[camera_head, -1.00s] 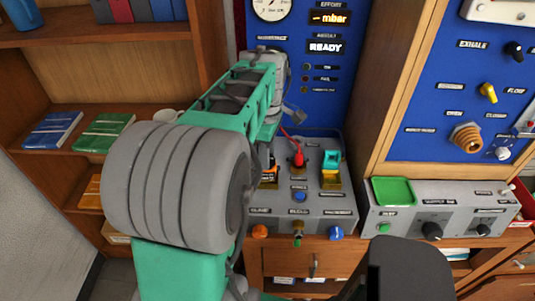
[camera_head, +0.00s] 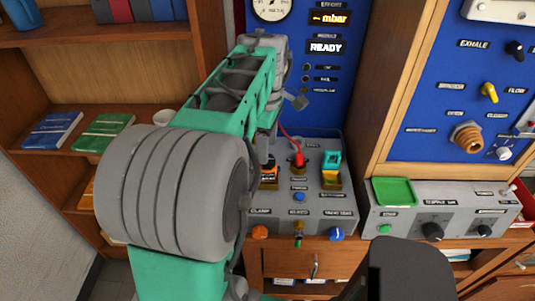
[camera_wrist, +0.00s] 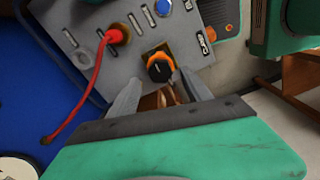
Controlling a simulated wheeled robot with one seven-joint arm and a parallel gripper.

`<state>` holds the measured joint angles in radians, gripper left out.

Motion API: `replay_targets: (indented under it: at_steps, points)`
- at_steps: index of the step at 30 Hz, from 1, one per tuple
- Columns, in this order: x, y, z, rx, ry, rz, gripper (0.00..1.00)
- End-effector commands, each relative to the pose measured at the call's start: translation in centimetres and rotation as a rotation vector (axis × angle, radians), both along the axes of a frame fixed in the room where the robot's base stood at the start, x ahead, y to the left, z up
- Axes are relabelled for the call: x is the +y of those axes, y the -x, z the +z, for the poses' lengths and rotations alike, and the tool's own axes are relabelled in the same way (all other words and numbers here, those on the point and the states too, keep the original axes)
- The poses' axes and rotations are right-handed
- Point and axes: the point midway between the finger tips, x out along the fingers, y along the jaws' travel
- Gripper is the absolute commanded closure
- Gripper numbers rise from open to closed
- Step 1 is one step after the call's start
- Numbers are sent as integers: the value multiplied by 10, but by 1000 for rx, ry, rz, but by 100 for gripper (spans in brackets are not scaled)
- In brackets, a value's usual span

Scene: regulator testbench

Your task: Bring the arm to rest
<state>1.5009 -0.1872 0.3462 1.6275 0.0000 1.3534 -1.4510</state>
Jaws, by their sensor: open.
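My arm reaches over the grey testbench box (camera_head: 318,210) in the head view and hides its left side. My gripper (camera_wrist: 160,78) is open in the wrist view, with its two fingers apart. An orange module with a black knob (camera_wrist: 160,67) shows just beyond the fingertips, between them in the picture. I cannot tell how far it is from the fingers. The orange part also shows beside my arm in the head view (camera_head: 269,171). In the head view my fingers are mostly hidden by the arm.
A red plug (camera_head: 299,160) with a red cable and a teal-topped module (camera_head: 331,168) stand on the box. A control box with a green tray (camera_head: 394,191) is to the right. A blue panel reads READY (camera_head: 325,48). Shelves with books (camera_head: 103,132) are at left.

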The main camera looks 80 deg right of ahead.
Motion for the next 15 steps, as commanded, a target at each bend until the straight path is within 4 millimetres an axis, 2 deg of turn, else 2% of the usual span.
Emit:
replay_targets:
  at_steps: [3, 6, 15]
  points:
    - [-1, 0, 23, 0, 3, 0, 43]
    - [0, 0, 37, 0, 1, 0, 43]
    - [0, 0, 43, 0, -1, 0, 43]
